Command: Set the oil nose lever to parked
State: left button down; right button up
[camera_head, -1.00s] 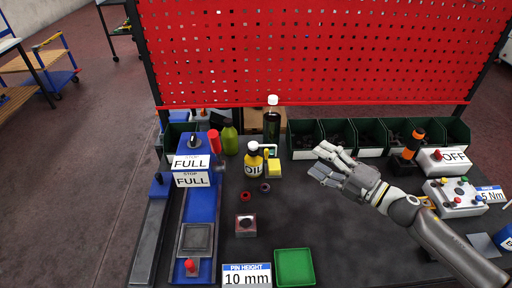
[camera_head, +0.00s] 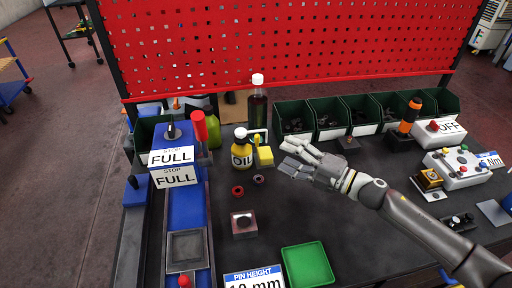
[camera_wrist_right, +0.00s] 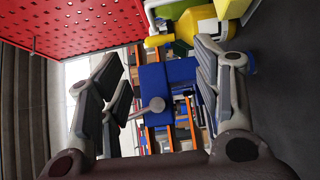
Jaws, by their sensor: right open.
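In the right wrist view a white bent piece (camera_wrist_right: 152,14), which looks like the lever, shows at the top with a yellow end. My right gripper (camera_head: 286,158) is open and empty, to the right of the yellow block and apart from it. Its fingers (camera_wrist_right: 155,82) are spread in the wrist view. My left gripper is out of view.
A dark bottle with a white cap (camera_head: 258,105) stands behind the oil bottle. Green bins (camera_head: 329,133) line the back below the red pegboard (camera_head: 290,45). A red cylinder (camera_head: 199,126) stands left. A green tray (camera_head: 307,265) lies in front.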

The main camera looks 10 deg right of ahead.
aim_at(257, 144)
jog(key=p+x, duration=0.3)
jog(key=x, duration=0.7)
jog(key=shift+w+a, duration=0.25)
grip_shut()
